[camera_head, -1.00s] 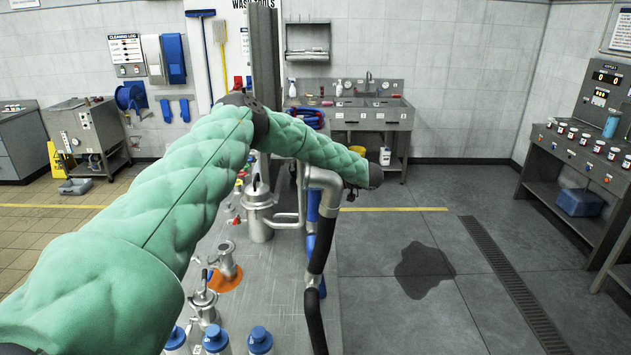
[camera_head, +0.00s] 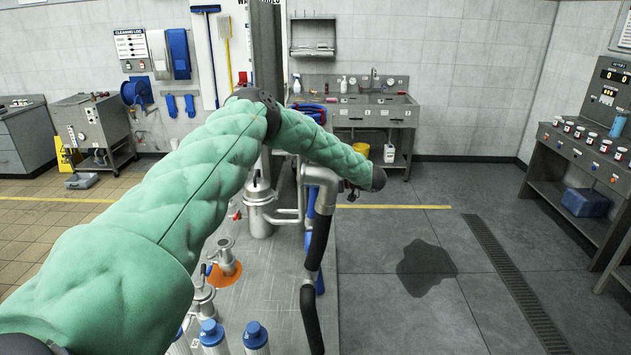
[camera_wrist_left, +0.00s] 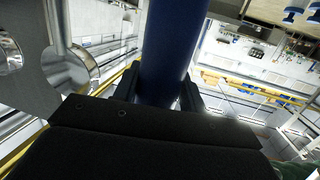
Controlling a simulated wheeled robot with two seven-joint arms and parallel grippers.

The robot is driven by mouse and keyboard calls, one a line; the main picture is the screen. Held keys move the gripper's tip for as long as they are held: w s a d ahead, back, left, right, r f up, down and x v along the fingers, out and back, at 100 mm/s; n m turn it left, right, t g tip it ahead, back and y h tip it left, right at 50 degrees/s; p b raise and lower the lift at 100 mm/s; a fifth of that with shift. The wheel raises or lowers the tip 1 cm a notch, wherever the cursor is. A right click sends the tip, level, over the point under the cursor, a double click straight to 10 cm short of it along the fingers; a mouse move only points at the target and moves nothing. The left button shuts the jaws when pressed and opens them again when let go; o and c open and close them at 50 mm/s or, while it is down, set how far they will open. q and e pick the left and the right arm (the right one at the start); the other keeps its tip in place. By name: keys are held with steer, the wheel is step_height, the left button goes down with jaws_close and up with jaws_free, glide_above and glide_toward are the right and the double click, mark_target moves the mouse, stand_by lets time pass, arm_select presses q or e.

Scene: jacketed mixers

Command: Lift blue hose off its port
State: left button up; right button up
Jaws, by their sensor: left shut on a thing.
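In the left wrist view the blue hose (camera_wrist_left: 172,45) runs down between the fingers of my left gripper (camera_wrist_left: 161,88), which is shut on it. In the head view parts of a blue hose (camera_head: 310,213) show behind a steel and black pipe (camera_head: 318,242). My green-sleeved left arm reaches across the view from the left, and its gripper is hidden there. The hose's port is not clearly visible, so I cannot tell whether the hose is on it. My right gripper is not in view.
A steel pot (camera_head: 259,212) and several blue-capped bottles (camera_head: 213,338) stand on the metal deck (camera_head: 270,290) below my arm. A control bench (camera_head: 590,150) stands at the right. The floor with a dark stain (camera_head: 427,270) is open between.

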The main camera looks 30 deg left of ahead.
arm_select(q)
steer(key=o, duration=1.4)
steer(key=shift+a, duration=0.1)
steer(key=shift+c, duration=0.2)
steer(key=v, duration=0.7)
steer(key=shift+d, duration=0.35)
steer(key=shift+w, duration=0.15)
